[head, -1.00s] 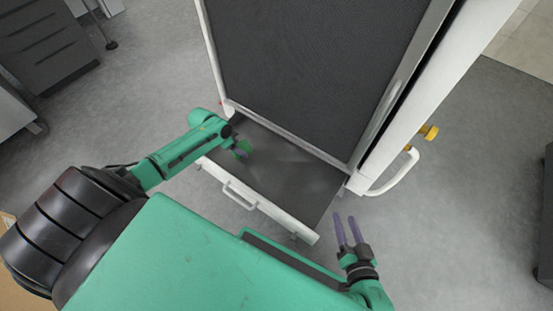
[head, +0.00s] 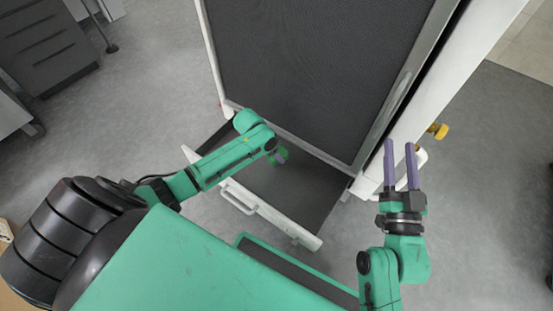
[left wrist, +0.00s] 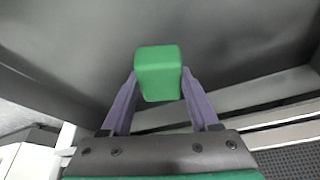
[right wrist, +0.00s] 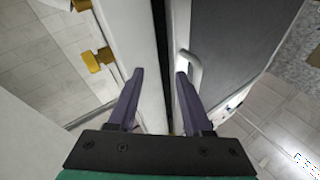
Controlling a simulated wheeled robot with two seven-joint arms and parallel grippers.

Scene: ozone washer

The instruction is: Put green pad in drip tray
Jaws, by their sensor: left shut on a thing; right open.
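The green pad (left wrist: 159,72) is a small green block held between the purple fingers of my left gripper (left wrist: 158,90) in the left wrist view. In the head view the pad (head: 279,155) is small and partly hidden by my left arm. It is over the drip tray (head: 312,200), a dark pulled-out drawer with a white front. I cannot tell whether the pad touches the tray floor. My right gripper (head: 401,155) is open and empty, to the right of the tray, by the washer's white frame.
The washer's dark mesh panel (head: 320,70) rises behind the tray. A white handle (right wrist: 190,70) and yellow knobs (right wrist: 95,58) are near my right gripper. The tray has a white front handle (head: 237,196). Grey floor is clear at right.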

